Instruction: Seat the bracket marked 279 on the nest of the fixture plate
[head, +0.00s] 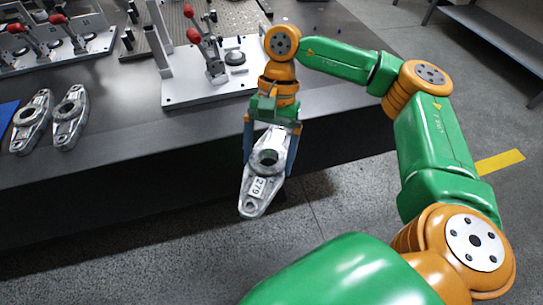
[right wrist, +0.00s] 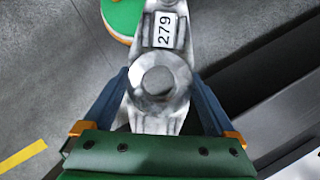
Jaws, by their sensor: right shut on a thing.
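The bracket marked 279 (head: 262,178) is a grey cast part with a round hole and a white number label. My right gripper (head: 268,163) is shut on it, with blue fingers on both sides of its ring. It hangs in front of the table's edge, label end pointing down and toward me. The right wrist view shows the bracket (right wrist: 165,62) between the fingers, its label clear of them. A light fixture plate (head: 190,92) with red-handled clamps and a round dark-topped seat (head: 236,58) lies on the table beyond the gripper, apart from the bracket. My left gripper is out of view.
Two similar brackets (head: 32,122) (head: 70,117) lie on the dark table (head: 110,150) at left, by a blue sheet (head: 6,115). Another plate with red-handled clamps (head: 60,52) stands at back left. An upright post (head: 160,40) stands at the fixture plate's left side.

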